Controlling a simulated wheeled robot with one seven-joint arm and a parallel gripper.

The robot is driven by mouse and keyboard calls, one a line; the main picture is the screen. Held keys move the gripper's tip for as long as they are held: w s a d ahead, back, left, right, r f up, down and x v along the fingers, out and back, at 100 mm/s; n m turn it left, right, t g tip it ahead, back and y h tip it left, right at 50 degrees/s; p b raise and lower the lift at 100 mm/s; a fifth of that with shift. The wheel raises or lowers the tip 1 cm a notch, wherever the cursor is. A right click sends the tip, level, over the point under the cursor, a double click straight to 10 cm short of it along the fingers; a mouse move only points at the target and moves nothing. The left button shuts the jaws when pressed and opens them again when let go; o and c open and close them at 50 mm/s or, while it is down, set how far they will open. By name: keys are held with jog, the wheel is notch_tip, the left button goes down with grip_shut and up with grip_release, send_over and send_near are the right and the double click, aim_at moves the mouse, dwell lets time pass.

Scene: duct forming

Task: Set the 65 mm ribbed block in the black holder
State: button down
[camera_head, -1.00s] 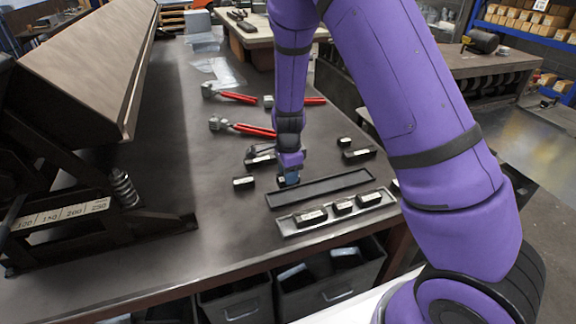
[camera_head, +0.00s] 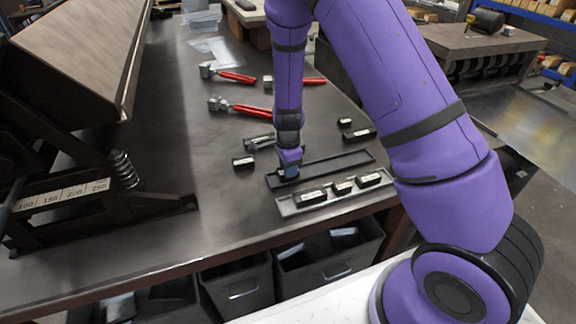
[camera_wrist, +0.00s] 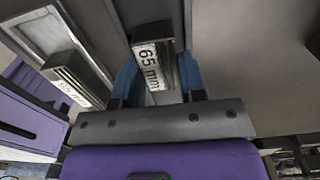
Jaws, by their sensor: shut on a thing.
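The 65 mm ribbed block (camera_wrist: 152,62) is dark with a white "65 mm" label facing the wrist camera. My gripper (camera_wrist: 158,78) has its blue fingers shut on either side of it. In the head view my gripper (camera_head: 289,172) points down at the left end of the black holder (camera_head: 335,166), a long, narrow, empty-looking tray. The holder's dark channel (camera_wrist: 120,14) lies beneath the block in the wrist view. The block is mostly hidden by the fingers in the head view. I cannot tell whether it touches the holder's floor.
A grey tray (camera_head: 290,209) with three labelled blocks lies just in front of the holder. Loose dark blocks (camera_head: 243,163) (camera_head: 345,123) lie around it. Red-handled tools (camera_head: 240,107) lie farther back. A bending machine (camera_head: 85,80) stands at left. The table's left middle is clear.

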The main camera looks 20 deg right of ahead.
jog(key=c, duration=0.6)
grip_release()
jog(key=s+d+r+n+t+y, duration=0.1)
jog(key=s+r+n, duration=0.1)
jog(key=r, duration=1)
jog(key=s+r+n, duration=0.3)
jog(key=r, duration=0.8)
jog(key=s+d+r+n+t, duration=0.2)
jog(key=s+r+n, duration=0.4)
jog(key=s, duration=0.6)
jog(key=s+d+r+n+t+h, duration=0.1)
jog(key=s+d+r+n+t, duration=0.1)
jog(key=s+d+r+n, duration=0.2)
jog(key=s+r+n, duration=0.3)
jog(key=s+r, duration=0.4)
jog(key=s, duration=0.1)
jog(key=shift+s+r, duration=0.15)
jog(key=shift+r, duration=0.15)
